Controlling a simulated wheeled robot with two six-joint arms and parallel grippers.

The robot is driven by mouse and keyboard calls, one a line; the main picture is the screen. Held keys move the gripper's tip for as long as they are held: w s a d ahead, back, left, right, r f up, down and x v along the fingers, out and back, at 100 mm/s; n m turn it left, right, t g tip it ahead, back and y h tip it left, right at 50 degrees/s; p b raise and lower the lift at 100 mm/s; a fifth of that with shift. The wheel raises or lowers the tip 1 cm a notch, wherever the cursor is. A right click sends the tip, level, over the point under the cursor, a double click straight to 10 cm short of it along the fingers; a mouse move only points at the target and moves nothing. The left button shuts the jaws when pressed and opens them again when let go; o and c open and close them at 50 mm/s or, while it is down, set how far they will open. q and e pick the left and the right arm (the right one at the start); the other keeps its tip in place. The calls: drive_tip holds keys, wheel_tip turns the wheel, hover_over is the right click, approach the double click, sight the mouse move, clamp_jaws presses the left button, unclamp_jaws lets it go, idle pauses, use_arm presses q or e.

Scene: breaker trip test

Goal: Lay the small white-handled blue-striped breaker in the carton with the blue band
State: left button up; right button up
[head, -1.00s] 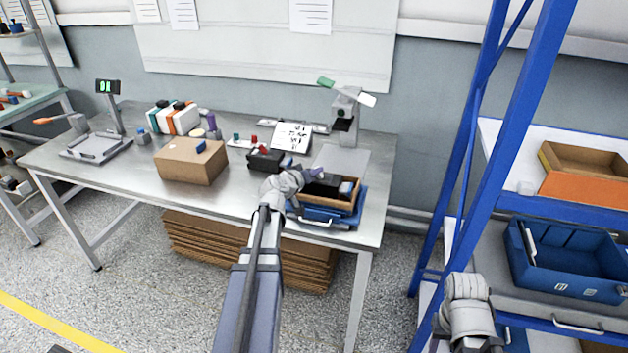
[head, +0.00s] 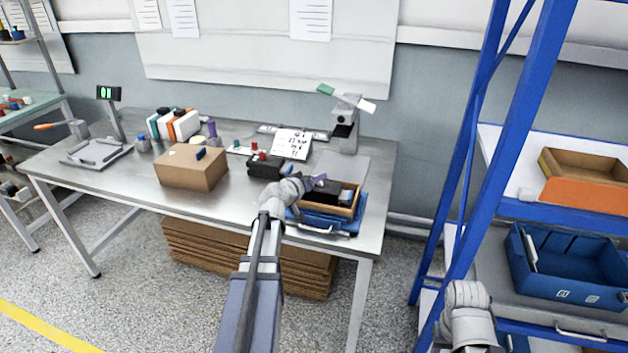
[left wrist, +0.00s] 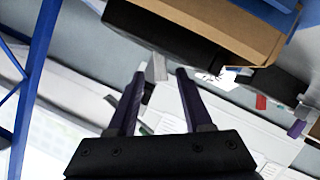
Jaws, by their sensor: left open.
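An open brown carton (head: 355,207) stands at the right front of the bench, with blue parts around its lower side. I cannot tell whether that blue is its band or a tray under it. It holds a black block and a grey-blue piece. My left gripper (head: 318,181) is at the carton's back left edge. In the left wrist view, its purple fingers (left wrist: 160,85) are apart with nothing between them, and the carton (left wrist: 225,22) is above them. I cannot make out the white-handled blue-striped breaker. My right arm is at lower right, its fingers out of view.
A closed brown box (head: 190,172) with a small blue piece on top stands mid-bench. Black devices with red parts (head: 264,165), a paper sheet (head: 291,143) and a stand (head: 345,125) are behind. The blue rack (head: 500,150) holds an orange-banded carton (head: 585,194) and a blue bin (head: 570,280).

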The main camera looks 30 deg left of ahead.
use_arm(q)
drive_tip(key=p+v, duration=0.3)
drive_tip(key=v, duration=0.9)
drive_tip(key=shift+p, duration=0.4)
drive_tip(key=s+d+f+m+g+h, duration=0.1)
drive_tip(key=d+f+m+g+h, duration=0.25)
drive_tip(key=d, duration=0.85)
drive_tip(key=d+f+m+g+h, duration=0.1)
drive_tip(key=d+f+m+g, duration=0.4)
drive_tip(key=d, duration=0.8)
drive_tip(key=s+d+f+m+g+y, duration=0.1)
drive_tip(key=s+d+f+g+y, duration=0.1)
drive_tip(key=s+d, duration=0.4)
drive_tip(key=s+d+f+m+g+y, duration=0.1)
drive_tip(key=s+d+f+g+y, duration=0.2)
drive_tip(key=s+d, duration=0.3)
drive_tip(key=s+f+g, duration=0.1)
drive_tip(key=s, duration=0.2)
